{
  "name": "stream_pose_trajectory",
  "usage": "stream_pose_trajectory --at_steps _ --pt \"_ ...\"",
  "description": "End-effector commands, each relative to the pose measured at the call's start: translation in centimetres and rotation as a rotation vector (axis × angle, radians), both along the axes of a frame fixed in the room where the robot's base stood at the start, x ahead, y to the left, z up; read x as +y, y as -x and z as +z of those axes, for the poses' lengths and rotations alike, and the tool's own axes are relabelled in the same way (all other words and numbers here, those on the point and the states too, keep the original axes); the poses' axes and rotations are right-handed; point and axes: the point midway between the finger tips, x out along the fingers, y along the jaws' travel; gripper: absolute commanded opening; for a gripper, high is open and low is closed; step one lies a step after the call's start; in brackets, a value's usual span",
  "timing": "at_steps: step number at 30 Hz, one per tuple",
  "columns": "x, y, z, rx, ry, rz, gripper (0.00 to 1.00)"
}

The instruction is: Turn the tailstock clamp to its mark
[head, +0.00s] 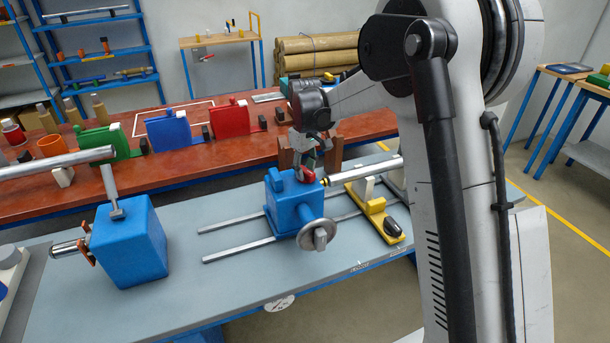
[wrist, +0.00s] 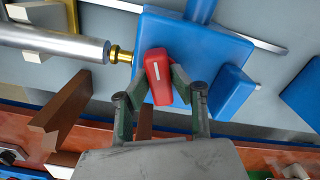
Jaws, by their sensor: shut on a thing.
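The tailstock (head: 284,213) is a blue block with a grey handwheel (head: 320,235), sitting on two rails. Its clamp (head: 307,176) is a small red lever on top. In the wrist view the red clamp (wrist: 160,90) carries a white line and points slightly off straight over the blue tailstock (wrist: 205,60). My gripper (head: 309,165) reaches down onto the clamp. In the wrist view my gripper (wrist: 165,82) has one finger against each side of the red lever. I cannot make out a separate mark on the tailstock.
A brass tip (wrist: 121,54) and a grey bar (wrist: 50,42) lie close left of the clamp in the wrist view. Brown wooden supports (wrist: 60,112) stand beside them. A yellow stop (head: 375,212) sits right of the tailstock; a blue headstock (head: 130,245) stands left.

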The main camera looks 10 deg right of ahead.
Motion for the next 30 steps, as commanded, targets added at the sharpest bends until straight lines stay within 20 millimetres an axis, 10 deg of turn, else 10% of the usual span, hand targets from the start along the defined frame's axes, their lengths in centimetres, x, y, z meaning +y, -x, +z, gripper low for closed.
stream_pose_trajectory --at_steps 30 --pt "0.00 -0.04 0.06 -0.001 -0.001 -0.412 0.00"
